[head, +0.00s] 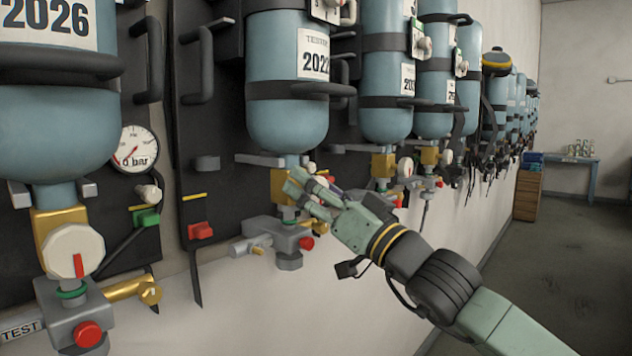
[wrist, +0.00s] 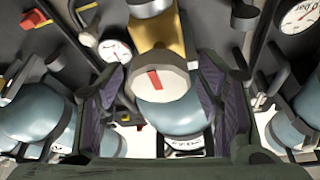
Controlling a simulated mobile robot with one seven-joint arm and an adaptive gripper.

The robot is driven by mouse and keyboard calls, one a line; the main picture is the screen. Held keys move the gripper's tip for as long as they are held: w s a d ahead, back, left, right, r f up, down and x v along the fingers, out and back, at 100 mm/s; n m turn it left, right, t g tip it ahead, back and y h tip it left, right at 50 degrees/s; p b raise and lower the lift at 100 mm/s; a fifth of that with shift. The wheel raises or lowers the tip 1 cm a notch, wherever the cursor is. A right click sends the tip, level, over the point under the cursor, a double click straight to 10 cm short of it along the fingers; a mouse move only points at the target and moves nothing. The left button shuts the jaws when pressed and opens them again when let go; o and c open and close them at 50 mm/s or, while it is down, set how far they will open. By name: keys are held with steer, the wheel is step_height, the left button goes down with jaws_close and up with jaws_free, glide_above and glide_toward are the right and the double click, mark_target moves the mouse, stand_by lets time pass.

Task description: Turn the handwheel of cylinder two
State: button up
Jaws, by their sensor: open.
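Cylinder two, taken as the second blue cylinder from the left (head: 286,115), hangs valve-down on the wall with a label reading about 2022. My gripper (head: 304,190) is at its brass valve, fingers pointing left toward it. In the head view the fingers mostly hide the handwheel. In the wrist view the white round handwheel with a red mark (wrist: 160,82) shows face-on below a brass valve body (wrist: 158,42). The open fingers of my gripper (wrist: 158,95) stand to its left and right, with gaps visible. Whether the wheel lies fully between the fingertips is unclear.
At left, the nearest cylinder (head: 60,125) has its own white handwheel (head: 73,251) and a gauge reading about 0 bar (head: 135,149). A grey block with a red knob (head: 306,243) sits below my gripper. More cylinders (head: 386,75) line the wall rightward. The floor at right is clear.

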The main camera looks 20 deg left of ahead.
steer(key=shift+c, duration=0.2)
steer(key=c, duration=1.1)
steer(key=shift+c, duration=0.2)
steer(key=shift+f+m+b, duration=0.2)
steer(key=shift+m+b, duration=0.1)
steer(key=shift+b, duration=0.45)
